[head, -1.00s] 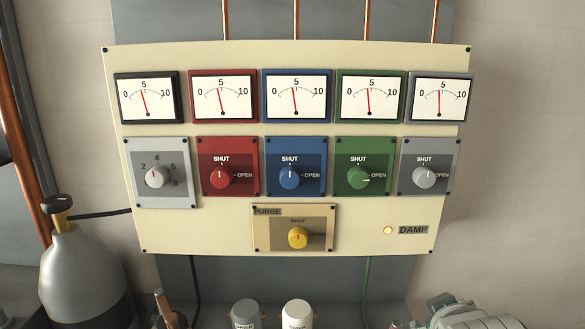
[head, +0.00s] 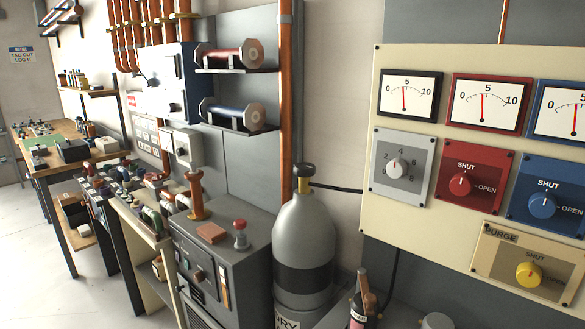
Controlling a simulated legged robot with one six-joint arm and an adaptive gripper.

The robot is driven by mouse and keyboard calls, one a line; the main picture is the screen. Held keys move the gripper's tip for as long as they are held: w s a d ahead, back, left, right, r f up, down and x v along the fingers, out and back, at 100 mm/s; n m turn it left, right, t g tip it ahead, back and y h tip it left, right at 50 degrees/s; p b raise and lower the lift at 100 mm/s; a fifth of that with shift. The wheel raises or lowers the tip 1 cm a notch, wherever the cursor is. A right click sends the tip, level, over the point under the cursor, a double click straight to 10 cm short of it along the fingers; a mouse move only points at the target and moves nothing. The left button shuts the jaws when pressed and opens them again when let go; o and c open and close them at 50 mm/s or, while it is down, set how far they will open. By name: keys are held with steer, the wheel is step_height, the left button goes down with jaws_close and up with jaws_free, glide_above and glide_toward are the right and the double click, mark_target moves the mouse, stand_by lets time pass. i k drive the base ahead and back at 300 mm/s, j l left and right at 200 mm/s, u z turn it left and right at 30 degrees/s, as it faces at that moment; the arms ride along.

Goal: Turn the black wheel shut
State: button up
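A small black wheel (head: 304,168) sits on top of a brass valve (head: 303,185) in the head view. The valve is on the neck of a grey gas cylinder (head: 304,235) with a dark band, standing upright left of the cream panel. Part of a label reading "DRY" shows low on the cylinder. A black hose (head: 338,188) runs from the valve towards the panel. Whether the wheel is open or shut cannot be told. My gripper is not in view.
The cream panel (head: 370,225) on the right carries gauges and knobs. A grey cabinet (head: 225,262) with an upright copper-coloured fitting (head: 195,195) stands left of the cylinder. A copper pipe (head: 286,100) runs behind it. Cluttered benches (head: 58,160) line the left; floor is open at far left.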

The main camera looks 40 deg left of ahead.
mark_target(302, 169)
steer(key=u, duration=1.55)
steer(key=i+l, duration=0.05)
steer(key=l, duration=0.05)
